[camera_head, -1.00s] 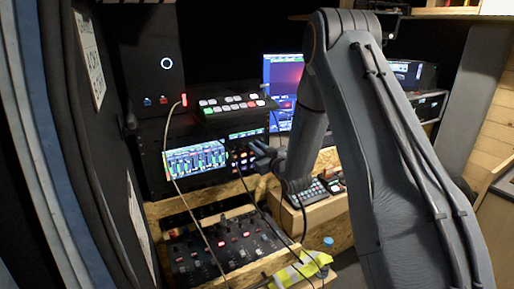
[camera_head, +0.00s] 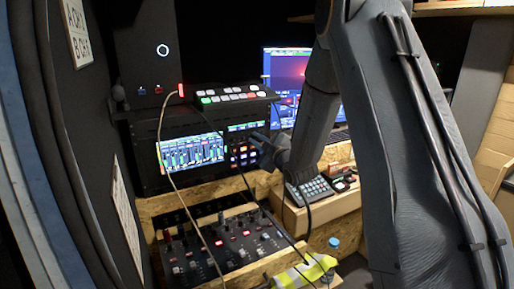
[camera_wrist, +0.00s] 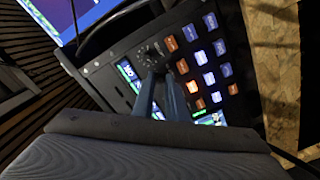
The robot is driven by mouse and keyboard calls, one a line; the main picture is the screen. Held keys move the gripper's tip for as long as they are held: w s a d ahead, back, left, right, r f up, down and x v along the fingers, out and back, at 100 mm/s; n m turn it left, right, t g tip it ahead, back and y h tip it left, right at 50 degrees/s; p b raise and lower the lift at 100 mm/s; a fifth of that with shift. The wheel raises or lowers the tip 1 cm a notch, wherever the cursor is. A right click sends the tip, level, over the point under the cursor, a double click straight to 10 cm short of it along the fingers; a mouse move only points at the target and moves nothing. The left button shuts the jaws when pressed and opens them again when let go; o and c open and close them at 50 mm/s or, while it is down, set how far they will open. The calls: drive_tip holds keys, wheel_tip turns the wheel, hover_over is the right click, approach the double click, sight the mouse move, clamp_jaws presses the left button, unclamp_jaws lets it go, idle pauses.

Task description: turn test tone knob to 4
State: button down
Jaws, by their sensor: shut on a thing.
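The test tone knob (camera_wrist: 151,55) is a small dark round knob with pale tick marks around it, on the dark panel in the wrist view. My gripper (camera_wrist: 155,72) reaches it with both fingers close together, shut on the knob. The fingers hide part of the knob, and I cannot read its pointer or numbers. In the head view my gripper (camera_head: 262,143) is at the right end of the rack panel, beside the lit buttons. The knob is hidden there behind the gripper.
Lit orange and blue buttons (camera_wrist: 203,57) sit right beside the knob. A screen with level meters (camera_head: 192,152) is left of my gripper. A mixer (camera_head: 220,245) stands below, and a keypad (camera_head: 310,189) lies on a wooden ledge. A thin cable hangs before the rack.

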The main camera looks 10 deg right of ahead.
drive_tip(key=n+b, duration=0.9)
drive_tip(key=b, duration=0.2)
drive_tip(key=shift+f+n, duration=0.1)
drive_tip(key=shift+n, duration=0.3)
drive_tip(key=c, duration=2)
unclamp_jaws()
drive_tip(key=shift+c, duration=0.2)
drive_tip(key=shift+s, duration=0.1)
drive_tip(key=b+v, duration=0.1)
drive_tip(key=v, duration=0.6)
drive_tip(key=shift+s, duration=0.3)
